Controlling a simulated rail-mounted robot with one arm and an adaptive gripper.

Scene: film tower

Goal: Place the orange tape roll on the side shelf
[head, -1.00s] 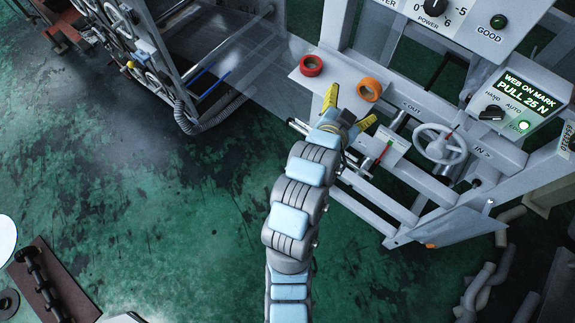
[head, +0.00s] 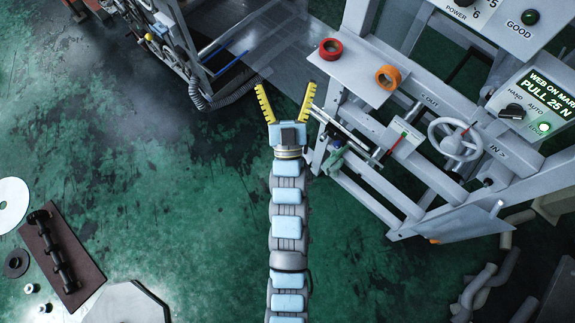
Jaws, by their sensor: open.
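The orange tape roll (head: 388,77) lies at the right end of a small grey side shelf (head: 345,72) on the machine frame. A red tape roll (head: 331,49) lies on the same shelf, to the left and farther back. My gripper (head: 285,88) has its yellow fingers spread wide and holds nothing. It is left of the shelf, apart from both rolls, with the green floor and the clear sheet's edge behind it.
The machine frame has a handwheel (head: 455,139), a control box (head: 530,100) and bars right of my gripper. A rack machine (head: 165,45) stands at upper left. A brown board with a dark shaft (head: 60,250) lies at lower left. Open green floor lies left of my arm.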

